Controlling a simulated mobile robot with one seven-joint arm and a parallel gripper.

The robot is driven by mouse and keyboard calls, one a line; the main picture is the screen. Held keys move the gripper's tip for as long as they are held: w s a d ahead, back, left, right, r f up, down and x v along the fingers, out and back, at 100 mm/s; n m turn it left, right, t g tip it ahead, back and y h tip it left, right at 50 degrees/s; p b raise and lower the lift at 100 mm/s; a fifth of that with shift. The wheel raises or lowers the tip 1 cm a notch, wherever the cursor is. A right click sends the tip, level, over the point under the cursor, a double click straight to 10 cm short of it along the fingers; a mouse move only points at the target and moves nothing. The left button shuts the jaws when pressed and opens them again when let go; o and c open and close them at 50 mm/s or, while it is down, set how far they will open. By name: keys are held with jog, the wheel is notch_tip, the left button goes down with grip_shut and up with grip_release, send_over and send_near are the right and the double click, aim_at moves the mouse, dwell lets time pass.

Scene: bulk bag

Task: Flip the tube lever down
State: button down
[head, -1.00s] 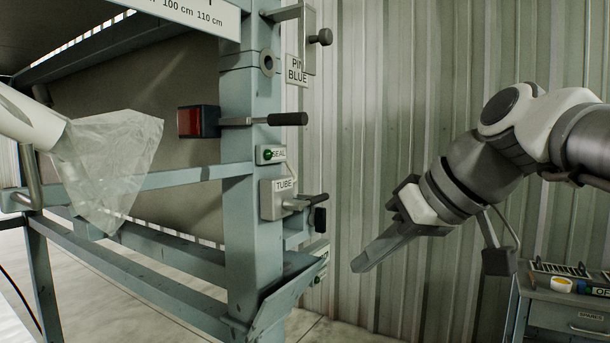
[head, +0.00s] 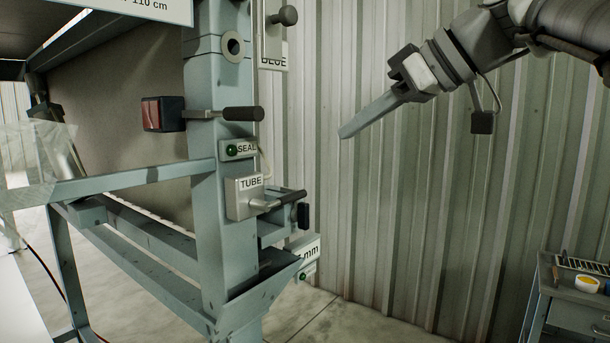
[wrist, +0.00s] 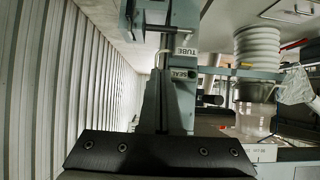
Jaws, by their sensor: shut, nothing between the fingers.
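The tube lever (head: 280,200) is a grey rod with a dark grip on the box labelled TUBE (head: 243,198), low on the blue-grey post. It sticks out to the right, tilted slightly upward. In the wrist view the TUBE label (wrist: 186,52) shows near the top centre, upside-down scene around it. My gripper (head: 342,134) is shut and empty, up and to the right of the lever, clearly apart from it, in front of the corrugated wall. In the wrist view my gripper's dark body fills the bottom.
Above the tube box are a green SEAL indicator (head: 238,149), another black-handled lever (head: 242,114) and a red-faced box (head: 163,113). A grey cart (head: 575,300) stands at lower right. The space between post and gripper is clear. A corrugated wall (head: 400,220) stands behind.

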aim_at(281, 198)
jog(key=shift+r, duration=0.15)
jog(key=shift+a, duration=0.1)
jog(key=d+f+x, duration=0.1)
jog(key=f+x, duration=0.1)
jog(key=x, duration=1.1)
jog(key=shift+s+d, duration=0.2)
jog(key=shift+s, duration=0.25)
jog(key=shift+a+f, duration=0.1)
jog(key=shift+f, duration=0.1)
jog(key=shift+f, duration=0.1)
